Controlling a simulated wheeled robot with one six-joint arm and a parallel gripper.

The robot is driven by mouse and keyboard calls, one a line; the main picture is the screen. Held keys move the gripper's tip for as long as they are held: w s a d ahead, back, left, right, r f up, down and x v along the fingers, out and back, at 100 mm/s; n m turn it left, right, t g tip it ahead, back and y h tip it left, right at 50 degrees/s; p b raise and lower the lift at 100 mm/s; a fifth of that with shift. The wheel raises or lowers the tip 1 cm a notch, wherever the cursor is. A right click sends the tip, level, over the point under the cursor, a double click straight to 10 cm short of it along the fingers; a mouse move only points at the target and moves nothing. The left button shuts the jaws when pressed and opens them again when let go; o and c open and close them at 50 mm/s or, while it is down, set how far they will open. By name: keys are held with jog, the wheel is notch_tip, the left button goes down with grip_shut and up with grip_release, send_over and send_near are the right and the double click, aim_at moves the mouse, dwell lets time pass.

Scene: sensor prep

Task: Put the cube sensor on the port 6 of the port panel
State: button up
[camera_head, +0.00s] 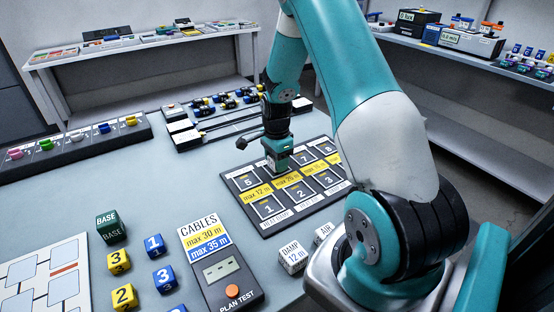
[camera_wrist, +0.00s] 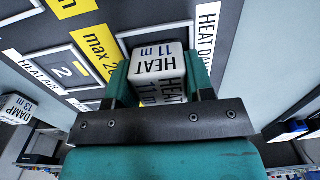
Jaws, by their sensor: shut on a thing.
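My gripper (camera_head: 278,160) is low over the port panel (camera_head: 263,228), at the back row between port 5 (camera_head: 248,182) and port 7 (camera_head: 305,158). My gripper hides port 6 in the head view. In the wrist view my gripper (camera_wrist: 158,85) is shut on the white cube sensor (camera_wrist: 155,63), which reads "HEAT 11 m". The cube sits between the fingers over a square port outline; I cannot tell if it touches the panel. In the head view the cube is mostly hidden by the gripper.
A cable tester (camera_head: 222,268) and numbered cubes are at front left. A cable rack (camera_head: 205,122) lies behind the panel.

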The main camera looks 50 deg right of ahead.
jog(key=o, duration=0.5)
jog(key=shift+f, duration=0.15)
jog(key=o, duration=0.4)
jog(key=shift+o, duration=0.2)
